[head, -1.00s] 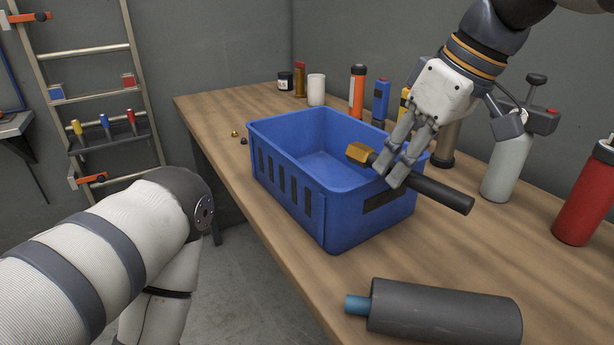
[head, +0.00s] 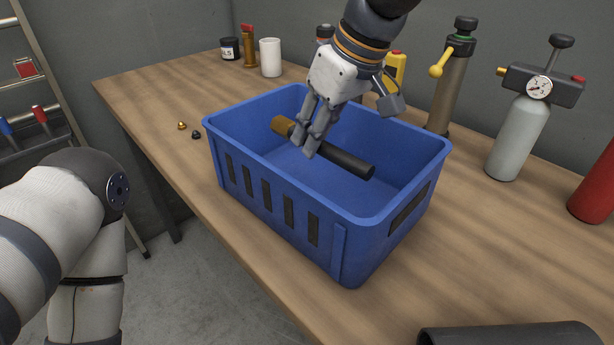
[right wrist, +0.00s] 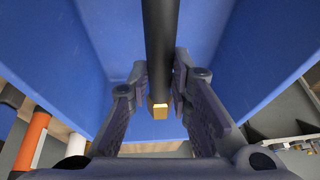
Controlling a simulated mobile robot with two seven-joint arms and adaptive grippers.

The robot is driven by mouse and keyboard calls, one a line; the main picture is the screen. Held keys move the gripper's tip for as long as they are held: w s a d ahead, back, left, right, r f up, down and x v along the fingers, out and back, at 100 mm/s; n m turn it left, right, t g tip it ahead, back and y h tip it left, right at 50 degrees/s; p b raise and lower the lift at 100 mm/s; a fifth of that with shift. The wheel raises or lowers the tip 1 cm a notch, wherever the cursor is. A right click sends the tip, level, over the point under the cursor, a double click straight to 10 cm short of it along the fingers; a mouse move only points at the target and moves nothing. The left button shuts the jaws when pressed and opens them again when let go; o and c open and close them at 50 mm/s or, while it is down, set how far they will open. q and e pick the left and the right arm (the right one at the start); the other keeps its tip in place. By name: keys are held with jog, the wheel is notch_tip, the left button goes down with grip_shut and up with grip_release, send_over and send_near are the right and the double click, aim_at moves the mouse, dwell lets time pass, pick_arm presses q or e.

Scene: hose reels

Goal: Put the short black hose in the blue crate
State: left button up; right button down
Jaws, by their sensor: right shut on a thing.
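The short black hose (head: 345,161) has a brass end fitting (head: 283,126). My right gripper (head: 307,143) is shut on the hose near its brass end. The hose is held within the outline of the blue crate (head: 330,218), at about rim height or lower; I cannot tell if it touches the floor of the crate. In the right wrist view the black hose (right wrist: 158,45) runs between the two fingers, with the blue crate (right wrist: 222,85) around it. My left arm shows at the left of the head view, but its gripper is out of view.
A grey cylinder (head: 448,97) with a yellow lever, a gauge bottle (head: 518,135) and a red bottle (head: 595,190) stand right of the crate. A white cup (head: 270,57) stands behind. A dark roll (head: 510,335) lies at the front. Two small caps lie left of the crate.

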aim_at(334, 146)
jog(key=f, duration=0.8)
jog(key=shift+s+d, duration=0.1)
jog(key=shift+s, duration=0.15)
jog(key=c, duration=1.5)
grip_release()
pick_arm(q)
jog(key=shift+s, duration=0.25)
pick_arm(e)
jog(key=shift+o, duration=0.2)
jog(key=shift+r, duration=0.1)
jog(key=p+v, duration=0.1)
jog(key=v, duration=1)
jog(key=shift+r, duration=0.15)
pick_arm(q)
jog(key=shift+w+r+t, duration=0.4)
jog(key=shift+w+r, duration=0.3)
jog(key=shift+w, duration=0.1)
pick_arm(e)
jog(key=shift+s+d+r, duration=0.1)
jog(key=shift+d+r, duration=0.05)
jog(key=shift+r, duration=0.3)
